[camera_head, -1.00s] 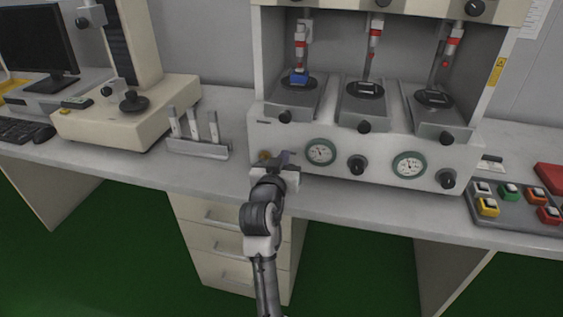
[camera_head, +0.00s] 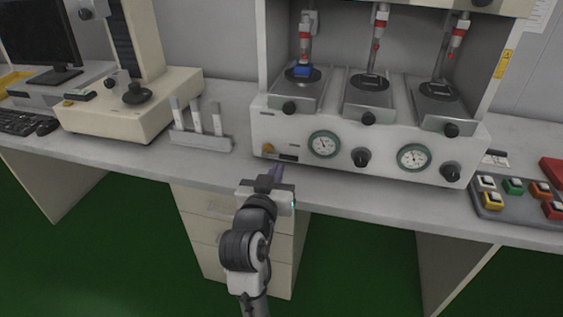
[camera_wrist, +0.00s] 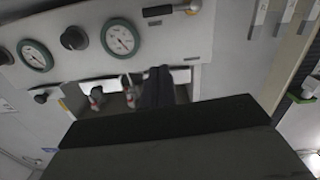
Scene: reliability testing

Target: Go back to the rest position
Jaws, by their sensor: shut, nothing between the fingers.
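My gripper (camera_head: 276,172) is at the front edge of the bench, in front of the lower left part of the white testing machine (camera_head: 380,150). It points toward the machine, and its fingers are shut with nothing between them. In the wrist view the dark fingers (camera_wrist: 158,88) show close together beyond the dark gripper body. The machine's gauges and a black knob show upside down in that view. My arm reaches up from the bottom of the head view.
A rack with several upright pieces (camera_head: 203,143) stands left of the machine. A cream instrument (camera_head: 130,110) and a monitor (camera_head: 40,40) are farther left. A button panel (camera_head: 515,200) is at the right. Drawers (camera_head: 235,230) are below the bench.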

